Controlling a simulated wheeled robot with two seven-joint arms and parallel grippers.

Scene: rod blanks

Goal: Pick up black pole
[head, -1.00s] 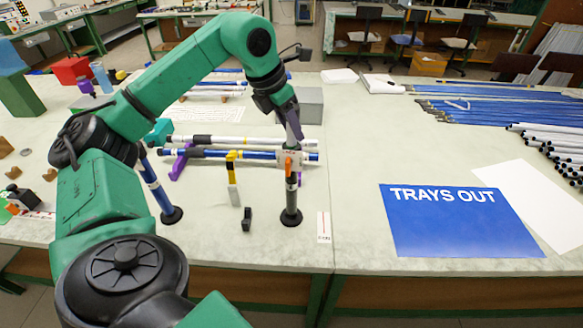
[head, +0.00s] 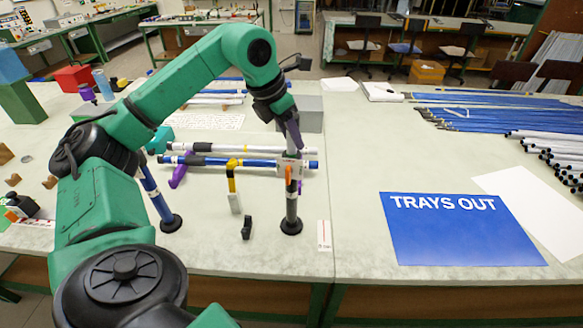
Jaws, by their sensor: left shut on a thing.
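A black pole (head: 291,207) stands upright, its lower end at a round black base (head: 291,226) near the table's front edge. It looks dark grey in this light. My left gripper (head: 292,172) comes down from above and is shut on the upper part of the pole. The fingers and a pale block with an orange part hide the pole's top. I cannot tell whether the pole's foot is still seated in the base. My right gripper is not in view.
A blue pole (head: 155,196) in a black base stands left. A yellow-topped piece (head: 233,185) and a small black holder (head: 247,224) are close by. White and blue rods lie behind.

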